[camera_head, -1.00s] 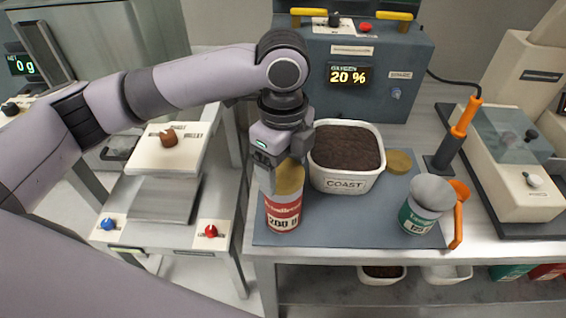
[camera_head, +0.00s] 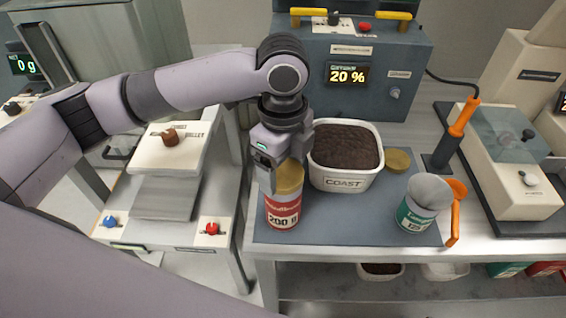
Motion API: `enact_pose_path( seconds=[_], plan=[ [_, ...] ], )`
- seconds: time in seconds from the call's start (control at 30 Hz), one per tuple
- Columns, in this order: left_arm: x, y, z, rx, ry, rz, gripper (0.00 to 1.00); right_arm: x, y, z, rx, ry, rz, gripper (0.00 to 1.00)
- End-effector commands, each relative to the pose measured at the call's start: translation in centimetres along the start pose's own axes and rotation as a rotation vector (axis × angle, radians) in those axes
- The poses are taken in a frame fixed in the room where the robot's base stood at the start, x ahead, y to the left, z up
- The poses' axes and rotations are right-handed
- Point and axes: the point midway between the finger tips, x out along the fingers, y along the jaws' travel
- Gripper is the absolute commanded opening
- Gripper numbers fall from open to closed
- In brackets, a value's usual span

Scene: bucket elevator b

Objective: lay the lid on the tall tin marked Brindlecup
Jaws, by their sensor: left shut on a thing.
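The tall tin (camera_head: 283,212) stands upright near the left edge of the grey mat. Its label is red and white, reads "200 g", and has a name too blurred to read fully. A gold lid (camera_head: 291,177) is at the tin's top, roughly level; I cannot tell if it is fully seated. My left gripper (camera_head: 279,178) reaches down from above and is shut on the lid, one finger showing at its left side. The gripper partly hides the lid's far edge. My right gripper is not in view.
A white bin marked COAST (camera_head: 345,183), full of dark grounds, stands close behind right of the tin. A second gold lid (camera_head: 397,160) lies on the mat (camera_head: 345,228). A green-labelled tin (camera_head: 414,216) and an orange handle (camera_head: 456,215) are at right.

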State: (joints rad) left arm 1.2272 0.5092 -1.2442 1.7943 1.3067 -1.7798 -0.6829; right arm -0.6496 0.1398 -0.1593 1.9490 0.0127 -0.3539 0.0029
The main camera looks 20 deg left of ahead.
Motion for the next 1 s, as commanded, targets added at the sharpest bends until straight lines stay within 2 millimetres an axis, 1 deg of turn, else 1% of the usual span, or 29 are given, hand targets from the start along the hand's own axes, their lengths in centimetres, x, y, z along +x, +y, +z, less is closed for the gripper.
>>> enact_pose_path(
  seconds=[0.6,1.0],
  plan=[
    [0.66,0.00,0.00,0.000,0.000,0.000,0.49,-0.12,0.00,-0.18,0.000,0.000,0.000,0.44],
    [0.69,0.00,0.00,0.000,0.000,0.000,0.49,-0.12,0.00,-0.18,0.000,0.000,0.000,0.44]
  ],
)
